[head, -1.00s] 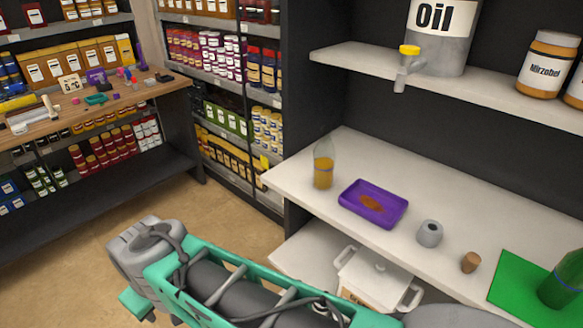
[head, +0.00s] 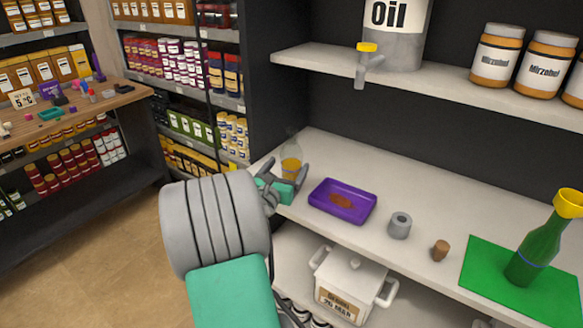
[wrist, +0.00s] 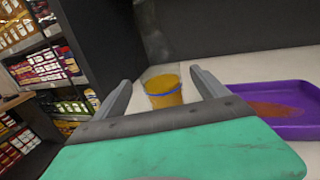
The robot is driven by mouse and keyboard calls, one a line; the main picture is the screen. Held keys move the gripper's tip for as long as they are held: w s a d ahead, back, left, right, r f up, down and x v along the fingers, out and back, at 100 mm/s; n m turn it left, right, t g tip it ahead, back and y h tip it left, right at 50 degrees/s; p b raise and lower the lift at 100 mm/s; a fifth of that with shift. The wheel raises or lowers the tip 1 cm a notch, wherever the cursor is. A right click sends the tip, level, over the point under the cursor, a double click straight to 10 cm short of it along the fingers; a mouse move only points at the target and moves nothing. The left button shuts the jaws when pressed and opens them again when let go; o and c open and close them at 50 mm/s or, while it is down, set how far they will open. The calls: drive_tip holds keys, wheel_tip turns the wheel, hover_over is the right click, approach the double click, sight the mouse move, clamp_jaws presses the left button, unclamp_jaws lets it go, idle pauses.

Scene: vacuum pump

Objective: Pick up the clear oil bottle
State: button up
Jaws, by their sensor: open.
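The clear oil bottle (head: 291,166) stands upright on the white shelf at its left end, with amber oil in its lower part. Its clear upper part is faint against the dark wall. My gripper (head: 283,174) is open at the bottle, and its fingers and green body hide the bottle's lower part in the head view. In the wrist view the bottle's oil-filled part (wrist: 163,91) shows between the two open fingers (wrist: 163,85), a little beyond or level with their tips. I cannot tell whether either finger touches it.
A purple tray (head: 316,201) with a brown spill lies just right of the bottle. A grey ring (head: 399,226), a cork (head: 440,250) and a green bottle with yellow funnel (head: 539,250) stand farther right. A shelf (head: 400,88) with the oil tank (head: 397,45) and tap is above.

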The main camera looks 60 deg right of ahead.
sight(292, 160)
drive_tip(key=d, duration=0.4)
drive_tip(key=shift+w+r+p, duration=0.1)
drive_tip(key=shift+w+p, duration=0.05)
drive_tip(key=shift+p, duration=0.15)
drive_tip(key=shift+a, duration=0.1)
drive_tip(key=shift+c, duration=0.4)
drive_tip(key=c, duration=1.7)
